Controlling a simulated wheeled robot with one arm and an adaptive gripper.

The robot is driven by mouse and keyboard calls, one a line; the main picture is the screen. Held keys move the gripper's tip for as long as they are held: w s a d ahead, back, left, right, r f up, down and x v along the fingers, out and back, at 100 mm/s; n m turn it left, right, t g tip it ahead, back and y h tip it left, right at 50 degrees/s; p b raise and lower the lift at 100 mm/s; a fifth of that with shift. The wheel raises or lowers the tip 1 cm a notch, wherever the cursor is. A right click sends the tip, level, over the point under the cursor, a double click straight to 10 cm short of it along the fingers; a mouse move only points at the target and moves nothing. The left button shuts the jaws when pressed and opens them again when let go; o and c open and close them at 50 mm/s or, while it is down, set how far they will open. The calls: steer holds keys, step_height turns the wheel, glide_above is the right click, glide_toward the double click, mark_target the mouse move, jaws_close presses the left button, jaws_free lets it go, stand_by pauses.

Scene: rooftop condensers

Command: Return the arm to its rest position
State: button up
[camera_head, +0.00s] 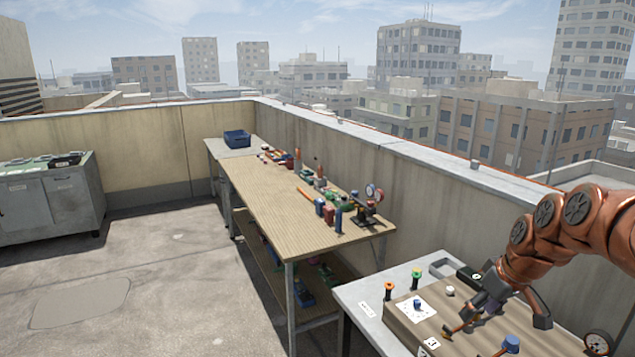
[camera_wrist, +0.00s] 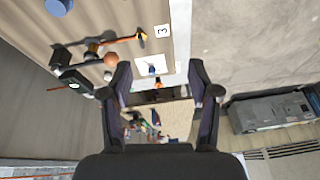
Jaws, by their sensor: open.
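My copper-coloured arm (camera_head: 560,225) reaches in from the right edge of the head view, over the near bench. My gripper (camera_head: 505,302) is low over the wooden board (camera_head: 403,328) on that bench. In the wrist view my gripper (camera_wrist: 162,80) has its two dark fingers spread wide, with nothing held between them. The board and its small parts show behind and to the left of the fingers. The gripper hides part of the board, and I cannot tell whether it touches anything there.
The board holds a blue knob (camera_head: 511,344), a white card (camera_head: 415,306) and a round gauge (camera_head: 598,343). Green (camera_head: 416,274) and orange (camera_head: 388,287) knobs stand at its far edge. A long workbench (camera_head: 270,195) with tools adjoins. The parapet wall (camera_head: 430,200) runs behind. Open floor lies left.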

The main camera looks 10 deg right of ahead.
steer(key=s+a+g, duration=0.1)
steer(key=s+a, duration=0.4)
steer(key=a, duration=0.5)
steer(key=s+a+g, duration=0.2)
steer(key=s+a, duration=0.3)
steer(key=a, duration=0.4)
steer(key=s+a+f+m+g, duration=0.1)
steer(key=s+a, duration=0.2)
steer(key=s, duration=0.5)
steer(key=s+a+f+g+h, duration=0.1)
steer(key=s+a+f, duration=0.1)
steer(key=s, duration=0.6)
steer(key=shift+s+a+f+m+g, duration=0.2)
steer(key=shift+s+a+m+g, duration=0.15)
steer(key=shift+a, duration=0.2)
